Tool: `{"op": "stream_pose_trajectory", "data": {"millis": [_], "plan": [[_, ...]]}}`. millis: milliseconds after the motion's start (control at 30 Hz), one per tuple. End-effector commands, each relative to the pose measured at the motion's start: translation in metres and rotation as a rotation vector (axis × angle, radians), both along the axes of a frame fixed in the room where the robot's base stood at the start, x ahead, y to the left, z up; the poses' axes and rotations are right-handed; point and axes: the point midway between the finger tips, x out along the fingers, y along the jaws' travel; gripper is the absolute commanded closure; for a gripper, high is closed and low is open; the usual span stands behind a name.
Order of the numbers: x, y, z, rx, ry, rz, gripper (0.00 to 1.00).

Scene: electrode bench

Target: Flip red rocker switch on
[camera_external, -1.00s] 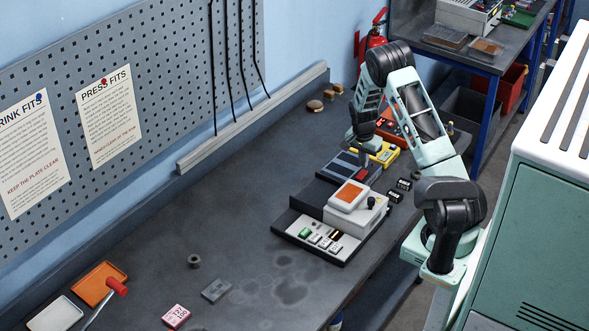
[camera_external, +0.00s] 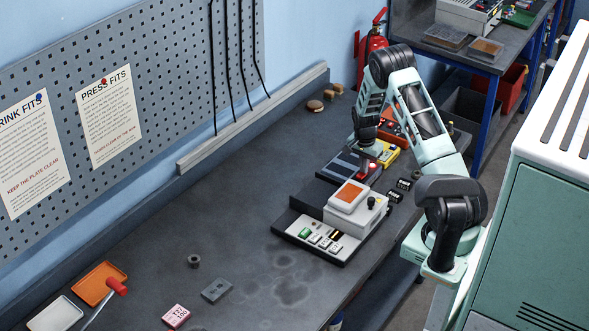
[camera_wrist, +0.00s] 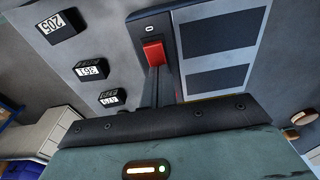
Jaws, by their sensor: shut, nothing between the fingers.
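The red rocker switch (camera_wrist: 154,53) sits in a dark strip beside a grey panel with two dark plates (camera_wrist: 215,35) in the wrist view. A small white mark is just above it. In the external view the red rocker (camera_external: 374,166) shows as a bright red spot on the dark unit behind the orange-topped box. My gripper (camera_wrist: 157,72) is shut and empty. Its fingertips are at the near edge of the rocker in the wrist view; I cannot tell whether they touch. My gripper (camera_external: 365,163) also shows just over the unit in the external view.
Small black numbered blocks (camera_wrist: 91,69) lie beside the unit. The orange-topped box (camera_external: 349,196) stands in front, with a yellow block (camera_external: 389,154) and an orange device (camera_external: 392,127) behind. The bench's left middle is mostly clear.

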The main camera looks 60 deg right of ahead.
Motion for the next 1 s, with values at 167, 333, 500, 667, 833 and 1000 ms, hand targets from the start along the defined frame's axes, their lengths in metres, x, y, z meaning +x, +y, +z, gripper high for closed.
{"op": "stream_pose_trajectory", "data": {"millis": [167, 333, 500, 667, 833, 1000], "plan": [[-0.002, 0.005, -0.004, 0.007, 0.007, 0.003, 1.00], [-0.002, 0.013, -0.003, 0.009, 0.009, 0.005, 1.00], [-0.002, 0.021, -0.002, 0.010, 0.009, 0.005, 1.00], [-0.002, 0.021, -0.002, 0.009, 0.007, 0.004, 1.00], [-0.001, 0.020, -0.001, 0.007, 0.006, 0.003, 1.00], [-0.001, 0.021, 0.013, 0.006, 0.004, 0.004, 1.00]]}}
